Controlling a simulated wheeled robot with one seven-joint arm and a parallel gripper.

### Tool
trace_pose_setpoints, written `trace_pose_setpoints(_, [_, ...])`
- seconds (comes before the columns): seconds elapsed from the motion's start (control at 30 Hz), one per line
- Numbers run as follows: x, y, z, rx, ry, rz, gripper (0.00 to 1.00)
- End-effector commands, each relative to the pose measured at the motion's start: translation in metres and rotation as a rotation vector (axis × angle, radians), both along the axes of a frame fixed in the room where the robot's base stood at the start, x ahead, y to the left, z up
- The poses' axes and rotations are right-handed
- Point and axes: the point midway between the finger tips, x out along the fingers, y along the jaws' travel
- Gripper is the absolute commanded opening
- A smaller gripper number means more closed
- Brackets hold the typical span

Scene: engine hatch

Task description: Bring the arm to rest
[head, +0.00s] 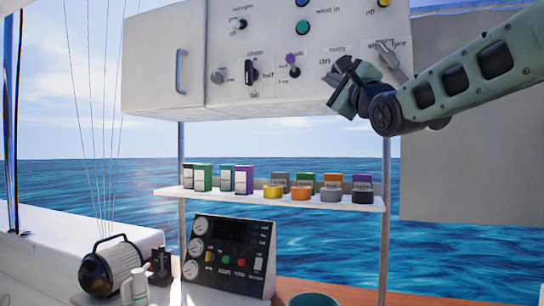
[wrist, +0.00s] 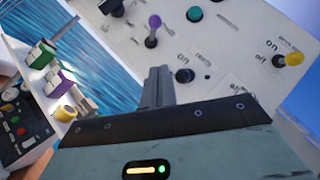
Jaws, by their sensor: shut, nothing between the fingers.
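My gripper (head: 341,88) is raised in front of the lower right part of the white control panel (head: 225,60) in the head view. In the wrist view my gripper (wrist: 158,85) has its fingers together and holds nothing. Beyond the fingers the panel shows a purple-tipped lever (wrist: 154,22), a green button (wrist: 194,14) and a yellow knob (wrist: 294,59). I cannot tell whether the fingers touch the panel. My arm reaches in from the right of the head view and covers part of the panel's right side.
Below the panel, a white shelf (head: 240,199) holds several small boxes and round tins. Under it stand a dark gauge console (head: 230,255), a kettle-like canister (head: 113,267) and a teal bowl (head: 313,299). A grey board (head: 450,170) hangs at right. Open air lies between panel and shelf.

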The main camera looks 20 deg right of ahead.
Motion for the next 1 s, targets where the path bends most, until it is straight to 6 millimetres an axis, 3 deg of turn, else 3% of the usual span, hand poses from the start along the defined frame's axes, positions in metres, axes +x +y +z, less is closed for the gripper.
trace_pose_setpoints(0.17, [0.003, 0.007, -0.011, -0.026, 0.031, -0.006, 0.00])
trace_pose_setpoints(0.27, [0.010, 0.027, -0.044, -0.118, 0.130, -0.022, 0.00])
trace_pose_setpoints(0.43, [0.011, 0.084, -0.145, -0.444, 0.395, -0.014, 0.00])
trace_pose_setpoints(0.57, [-0.011, 0.129, -0.226, -0.760, 0.571, 0.063, 0.00])
trace_pose_setpoints(0.77, [-0.082, 0.181, -0.343, -1.291, 0.736, 0.303, 0.00])
trace_pose_setpoints(0.9, [-0.154, 0.199, -0.414, -1.675, 0.759, 0.563, 0.00])
trace_pose_setpoints(1.0, [-0.211, 0.202, -0.455, -1.931, 0.721, 0.790, 0.00])
